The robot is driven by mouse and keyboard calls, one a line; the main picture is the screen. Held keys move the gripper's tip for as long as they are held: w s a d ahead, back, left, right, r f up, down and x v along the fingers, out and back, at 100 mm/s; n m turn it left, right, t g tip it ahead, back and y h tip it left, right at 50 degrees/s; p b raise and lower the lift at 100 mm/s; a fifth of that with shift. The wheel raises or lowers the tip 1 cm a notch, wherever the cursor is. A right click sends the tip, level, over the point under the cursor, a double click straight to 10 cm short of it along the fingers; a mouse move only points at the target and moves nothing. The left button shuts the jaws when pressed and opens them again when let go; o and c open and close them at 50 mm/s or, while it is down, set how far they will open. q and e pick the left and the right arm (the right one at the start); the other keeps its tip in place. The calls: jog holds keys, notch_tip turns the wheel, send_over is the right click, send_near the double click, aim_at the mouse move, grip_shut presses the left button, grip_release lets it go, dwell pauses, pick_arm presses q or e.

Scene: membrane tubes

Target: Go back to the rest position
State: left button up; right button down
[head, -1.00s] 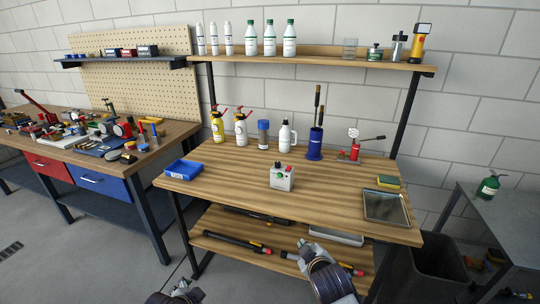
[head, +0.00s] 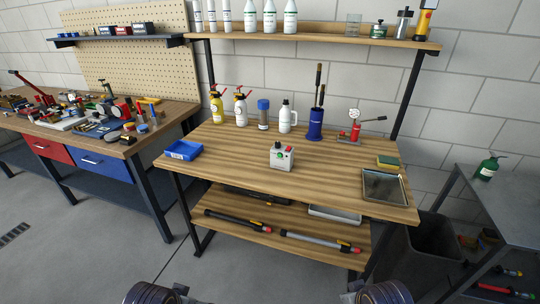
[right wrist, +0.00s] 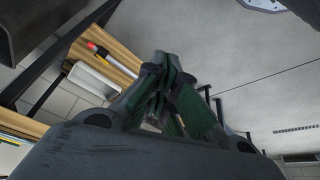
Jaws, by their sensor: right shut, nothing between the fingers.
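My right gripper (right wrist: 165,65) is shut and empty in the right wrist view, with its fingers close together and pointing away from the camera. In the head view only the purple-ringed end of my right arm (head: 383,291) shows at the bottom edge, clear of the bench. The end of my left arm (head: 150,292) shows at the bottom edge too; its fingers are cut off. A dark tube (head: 237,221) and a grey tube (head: 315,241), both with red ends, lie on the lower shelf (head: 285,225). The grey tube also shows in the right wrist view (right wrist: 118,62).
The wooden bench (head: 235,160) carries a grey button box (head: 282,157), a blue bin (head: 183,150), bottles and a metal tray (head: 383,186). A pale tray (head: 334,215) lies on the lower shelf. A dark bin (head: 430,245) stands right. Floor in front is open.

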pick_arm(q)
jog(key=s+d+f+g+b, duration=0.1)
jog(key=f+b, duration=0.3)
jog(key=f, duration=1.4)
jog(key=s+d+f+g+b, duration=0.1)
jog(key=f+b, duration=0.4)
jog(key=f, duration=1.3)
jog(key=shift+s+d+f, duration=0.2)
jog(key=shift+s+f, duration=0.1)
jog(key=shift+s, duration=0.4)
pick_arm(e)
jog(key=s+a+f+g, duration=0.1)
jog(key=s+f, duration=0.1)
jog(key=f, duration=1.6)
jog(key=s+a+f+g, duration=0.1)
jog(key=s+f, duration=0.1)
jog(key=f, duration=1.6)
jog(key=shift+s+f, duration=0.3)
pick_arm(q)
jog(key=shift+s+a+f+p, duration=0.15)
jog(key=shift+s+p, duration=0.15)
jog(key=shift+p, duration=0.35)
pick_arm(e)
jog(key=shift+s+d+f, duration=0.15)
jog(key=shift+s, duration=0.15)
